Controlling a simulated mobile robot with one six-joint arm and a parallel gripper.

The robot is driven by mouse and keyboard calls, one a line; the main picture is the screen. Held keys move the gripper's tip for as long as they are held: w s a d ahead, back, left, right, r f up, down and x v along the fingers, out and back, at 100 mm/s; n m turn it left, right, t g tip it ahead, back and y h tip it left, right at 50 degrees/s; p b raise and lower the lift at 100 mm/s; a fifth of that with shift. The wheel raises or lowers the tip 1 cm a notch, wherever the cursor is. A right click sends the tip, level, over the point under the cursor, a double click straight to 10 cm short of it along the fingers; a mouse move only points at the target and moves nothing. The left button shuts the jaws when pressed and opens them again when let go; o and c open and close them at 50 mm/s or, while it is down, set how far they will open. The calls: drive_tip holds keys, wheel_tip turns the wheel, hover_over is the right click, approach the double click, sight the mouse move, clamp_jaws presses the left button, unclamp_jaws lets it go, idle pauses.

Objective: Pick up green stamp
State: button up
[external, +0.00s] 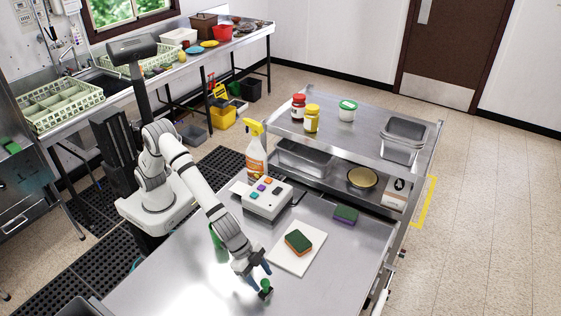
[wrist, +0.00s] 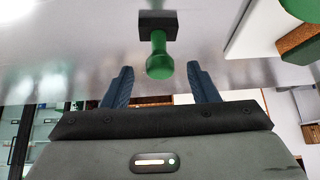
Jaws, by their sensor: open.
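The green stamp (external: 265,287) stands on the steel table near its front edge, with a green handle and a dark block base. In the wrist view the stamp (wrist: 160,58) lies just ahead of my fingertips, in line with the gap between them. My gripper (external: 258,276) is open, low over the table and right beside the stamp. In the wrist view both blue fingers of my gripper (wrist: 159,80) are apart, one on each side of the handle's end. I cannot tell whether either finger touches it.
A white board (external: 297,262) with a green and brown sponge (external: 298,242) lies right of my gripper. A button box (external: 267,199), a spray bottle (external: 255,155) and a purple and green sponge (external: 345,215) are farther back. The table left of the stamp is mostly clear.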

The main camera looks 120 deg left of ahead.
sight(265, 281)
drive_tip(key=shift+p+x, duration=0.4)
drive_tip(key=shift+x, duration=1.9)
drive_tip(key=shift+w+r, duration=0.15)
drive_tip(key=shift+w, duration=0.05)
drive_tip(key=shift+c, duration=0.4)
drive_tip(key=c, duration=0.9)
drive_tip(key=shift+c, duration=0.2)
